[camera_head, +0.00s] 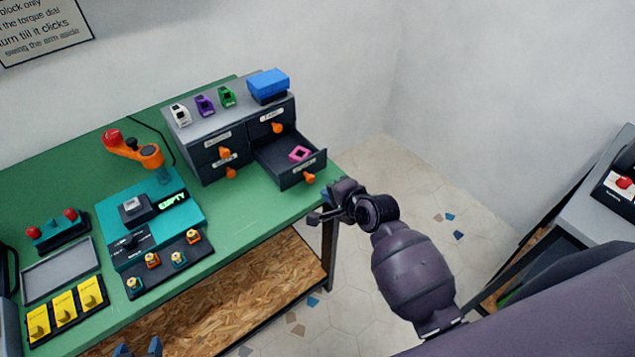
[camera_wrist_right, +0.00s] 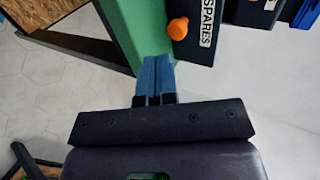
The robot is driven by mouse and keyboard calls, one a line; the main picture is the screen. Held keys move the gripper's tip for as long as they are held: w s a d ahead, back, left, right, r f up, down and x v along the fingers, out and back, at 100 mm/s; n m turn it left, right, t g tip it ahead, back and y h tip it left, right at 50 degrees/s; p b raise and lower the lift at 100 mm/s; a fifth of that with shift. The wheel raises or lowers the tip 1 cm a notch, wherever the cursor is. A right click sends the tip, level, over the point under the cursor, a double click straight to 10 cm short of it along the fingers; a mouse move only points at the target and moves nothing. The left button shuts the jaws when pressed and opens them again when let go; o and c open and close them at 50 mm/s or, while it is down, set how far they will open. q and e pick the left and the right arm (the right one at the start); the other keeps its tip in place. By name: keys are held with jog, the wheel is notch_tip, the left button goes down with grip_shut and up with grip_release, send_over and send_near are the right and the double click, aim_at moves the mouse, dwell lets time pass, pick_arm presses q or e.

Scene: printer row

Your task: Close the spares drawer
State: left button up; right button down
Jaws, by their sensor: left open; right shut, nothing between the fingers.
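The spares drawer (camera_head: 290,162) is the lower right drawer of a grey cabinet (camera_head: 208,128) and stands pulled out, with a pink piece (camera_head: 299,153) inside. Its orange knob (camera_head: 309,178) is on the front. In the right wrist view the drawer front (camera_wrist_right: 204,25) shows its SPARES label and orange knob (camera_wrist_right: 178,28). My right gripper (camera_head: 327,197) is shut and empty, just in front of and to the right of the knob, apart from it. Its blue fingers (camera_wrist_right: 155,78) point toward the drawer. My left gripper (camera_head: 138,347) is open at the bottom edge, mostly out of frame.
The green bench (camera_head: 245,215) ends just right of the cabinet. A blue box (camera_head: 268,84) and several small coloured blocks sit on the cabinet. A teal fixture (camera_head: 180,215) and an orange lever tool (camera_head: 150,155) stand to the left. Floor is open on the right.

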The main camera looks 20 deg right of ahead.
aim_at(303, 168)
pick_arm(q)
jog(key=shift+r, duration=0.1)
pick_arm(e)
jog(key=shift+w+a+f, duration=0.1)
jog(key=shift+w+a, duration=0.2)
jog(key=shift+w, duration=0.5)
jog(key=shift+w+a+f, duration=0.15)
jog(key=shift+w+a, duration=0.1)
jog(key=shift+w, duration=0.5)
jog(key=shift+w+a+f, duration=0.1)
jog(key=shift+w+a, duration=0.2)
jog(key=shift+w, duration=0.5)
